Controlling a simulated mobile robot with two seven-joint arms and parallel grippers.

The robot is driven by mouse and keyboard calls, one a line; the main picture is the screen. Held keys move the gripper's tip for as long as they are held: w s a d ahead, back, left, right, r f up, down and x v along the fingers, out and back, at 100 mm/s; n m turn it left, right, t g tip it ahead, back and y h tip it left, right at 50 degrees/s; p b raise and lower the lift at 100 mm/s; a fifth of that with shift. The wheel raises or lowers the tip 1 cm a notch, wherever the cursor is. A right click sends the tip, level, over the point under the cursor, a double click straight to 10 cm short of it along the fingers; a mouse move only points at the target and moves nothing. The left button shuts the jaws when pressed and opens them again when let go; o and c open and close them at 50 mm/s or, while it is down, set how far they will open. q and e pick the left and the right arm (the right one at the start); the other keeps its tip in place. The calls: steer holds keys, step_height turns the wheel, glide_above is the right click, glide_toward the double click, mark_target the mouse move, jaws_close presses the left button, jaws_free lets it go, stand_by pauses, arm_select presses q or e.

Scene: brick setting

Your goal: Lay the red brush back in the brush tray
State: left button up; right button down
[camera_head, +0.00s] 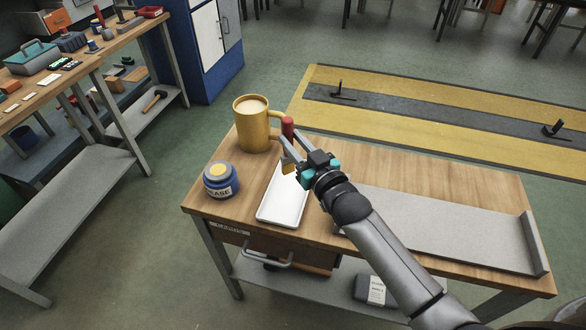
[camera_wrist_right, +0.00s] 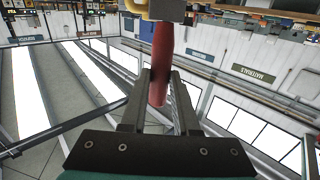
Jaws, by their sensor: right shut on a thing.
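My right gripper (camera_head: 288,152) is shut on the red brush. The brush's red handle (camera_head: 288,126) stands roughly upright above the fingers, beside the mug's handle. A yellowish part (camera_head: 287,167) shows below the fingers and seems to be the brush's lower end. In the right wrist view the red handle (camera_wrist_right: 162,62) sits between the two fingers (camera_wrist_right: 160,85), with a yellow part at the top edge. The white brush tray (camera_head: 283,208) lies empty on the bench, partly hidden by my right arm. The brush is near the tray's far end; its exact height is unclear. My left gripper is not in view.
A yellow mug (camera_head: 253,128) with a tan drink stands close left of the brush. A blue grease jar (camera_head: 221,181) stands left of the tray. A grey plate with a raised edge (camera_head: 440,228) covers the bench's right part, beyond my arm.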

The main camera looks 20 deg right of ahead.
step_height(320, 180, down, 7)
steer(key=b, duration=0.2)
stand_by(0.3)
steer(key=shift+f, duration=0.1)
steer(key=c, duration=0.7)
jaws_free()
steer(key=shift+o, duration=0.2)
steer(key=p, duration=0.2)
glide_toward(290, 160)
steer(key=s, duration=0.3)
steer(key=shift+s+d, duration=0.35)
